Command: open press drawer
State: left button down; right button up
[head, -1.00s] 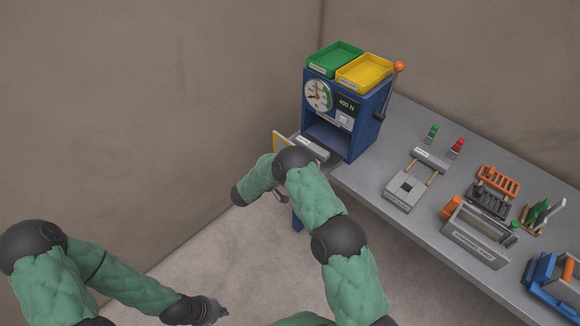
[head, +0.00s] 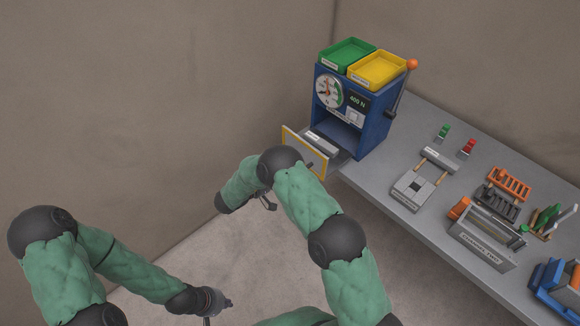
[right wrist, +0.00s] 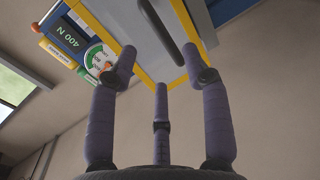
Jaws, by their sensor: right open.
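A dark bar handle (right wrist: 160,28) crosses the drawer front in the right wrist view. My right gripper (head: 268,203) is in front of and below the drawer in the head view, partly hidden by my arm. In the right wrist view its fingers (right wrist: 160,68) are spread and empty, apart from the handle. My left gripper (head: 213,301) hangs low at the bottom, its fingers unclear.
Green (head: 347,50) and yellow (head: 378,68) trays sit on the press, and an orange-knobbed lever (head: 401,88) is on its right side. The grey bench (head: 372,187) holds several fixtures to the right. The floor left of the press is clear.

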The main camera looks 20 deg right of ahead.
jog(key=shift+v, duration=1.35)
notch_tip(320, 180, down, 10)
jog(key=d+m+t+y+b, duration=0.1)
jog(key=t+y+b, duration=0.15)
jog(key=y, duration=0.35)
jog(key=s+a+f+m+y+b, duration=0.2)
jog(key=s+a+f+y, duration=0.1)
jog(key=s+f+y, duration=0.4)
jog(key=s+a+f+m+g+y+b, duration=0.1)
jog(key=s+a+g, duration=0.1)
jog(key=s, duration=0.6)
jog(key=s+a+f+m+g+y, duration=0.1)
jog(key=s+a+f+g+y, duration=0.1)
jog(key=s, duration=0.6)
jog(key=s+a+f+m+g+y+b, duration=0.1)
jog(key=s+g, duration=0.3)
jog(key=s, duration=0.4)
jog(key=shift+s+a+f+m+y+b, duration=0.3)
jog(key=shift+s+a+f+m+y, duration=0.15)
jog(key=shift+a+f+y, duration=0.2)
jog(key=shift+w+f, duration=0.1)
